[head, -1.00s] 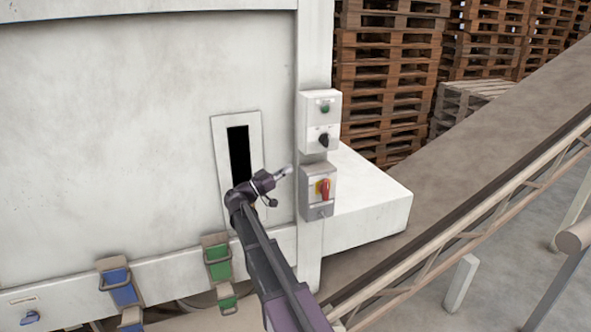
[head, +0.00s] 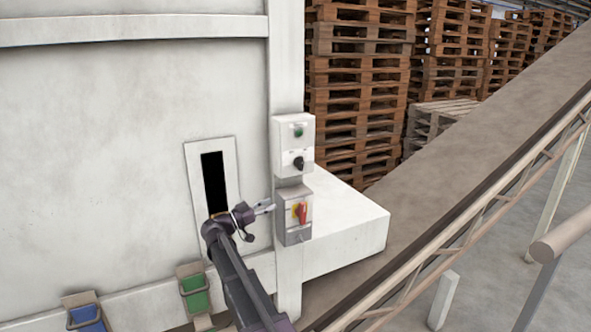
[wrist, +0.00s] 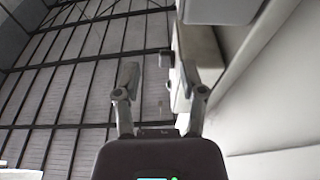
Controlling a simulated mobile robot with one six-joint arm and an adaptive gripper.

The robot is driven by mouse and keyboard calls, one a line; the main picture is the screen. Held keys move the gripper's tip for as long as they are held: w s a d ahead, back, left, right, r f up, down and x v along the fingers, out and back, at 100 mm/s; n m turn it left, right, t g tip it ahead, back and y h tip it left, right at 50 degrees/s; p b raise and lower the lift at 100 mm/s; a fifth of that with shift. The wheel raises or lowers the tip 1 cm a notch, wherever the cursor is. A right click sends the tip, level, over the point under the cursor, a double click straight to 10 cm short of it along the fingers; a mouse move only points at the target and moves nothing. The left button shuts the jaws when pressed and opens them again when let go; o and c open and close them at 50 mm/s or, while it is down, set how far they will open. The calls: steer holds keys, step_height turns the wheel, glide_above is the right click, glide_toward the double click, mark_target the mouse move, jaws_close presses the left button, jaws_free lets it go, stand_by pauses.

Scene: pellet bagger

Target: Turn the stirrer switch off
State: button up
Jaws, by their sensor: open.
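Two switch boxes are mounted on the white post. The upper white box (head: 281,148) carries a green button (head: 299,131) and a black rotary knob (head: 299,163). The lower grey box (head: 293,237) carries a red handle (head: 302,212) on a yellow plate. I cannot read any label that marks the stirrer switch. My gripper (head: 268,208) is just left of the lower box in the head view, about level with the red handle. In the wrist view my gripper (wrist: 160,82) has its two fingers apart with nothing clearly between them.
A white panel with a dark slot (head: 214,182) is behind my arm. A white ledge (head: 345,232) juts out right of the post. A sloping conveyor (head: 420,195) with a rail runs along the right. Green (head: 195,293) and blue (head: 86,319) clips hang at lower left. Pallet stacks (head: 360,80) stand behind.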

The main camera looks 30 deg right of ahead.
steer(key=s+d+f+n+t+y+b, duration=0.1)
steer(key=s+d+f+n+y, duration=0.15)
steer(key=f+y, duration=1.25)
steer(key=a+f+m+t+y+b, duration=0.1)
steer(key=a+f+t+y+b, duration=0.1)
steer(key=a+f+t+y, duration=0.5)
step_height(320, 180, up, 13)
steer(key=w+a+m+t+y+b, duration=0.25)
steer(key=m+t+y, duration=0.35)
steer(key=y, duration=0.4)
steer(key=s+d+r+m+t+h, duration=0.5)
steer(key=d+m+t+h, duration=0.1)
steer(key=d+m+h, duration=0.1)
steer(key=s+d+r+m+t+h, duration=0.4)
steer(key=d+r+m+t+h, duration=0.2)
steer(key=d+m, duration=0.4)
steer(key=d+t+h+b, duration=0.1)
steer(key=h, duration=0.1)
steer(key=shift+s+r+h, duration=0.2)
steer(key=shift+s+h, duration=0.1)
steer(key=shift+s, duration=0.05)
